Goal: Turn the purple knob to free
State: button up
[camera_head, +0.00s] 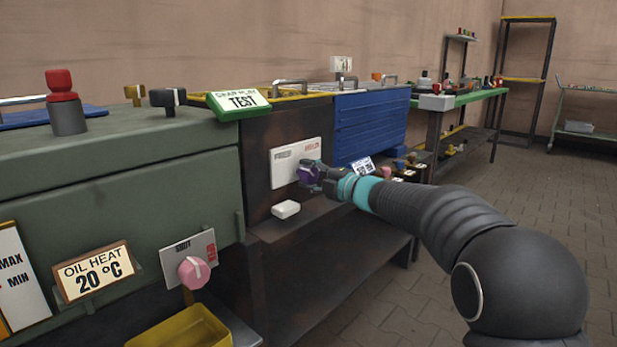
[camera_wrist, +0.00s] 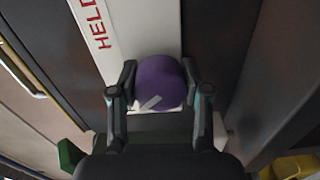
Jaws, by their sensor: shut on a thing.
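The purple knob (camera_head: 307,173) sits on a white label plate (camera_head: 283,163) on the dark cabinet front. In the wrist view the knob (camera_wrist: 158,80) lies between the two fingers of my gripper (camera_wrist: 158,92), which are shut on its sides. A pale pointer mark shows on the knob, slanting. Red letters reading "HELD" run along the white plate (camera_wrist: 150,35) in the wrist view. In the head view my gripper (camera_head: 318,176) reaches the knob from the right and partly hides it; the plate's left lettering is too small to read.
A small white box (camera_head: 286,209) sits on the ledge below the plate. A pink knob (camera_head: 194,272) is on the green cabinet at left, above a yellow tray (camera_head: 190,330). The floor at right is clear.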

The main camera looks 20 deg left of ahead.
jog(key=o, duration=1.2)
jog(key=shift+c, duration=0.2)
jog(key=v, duration=1.2)
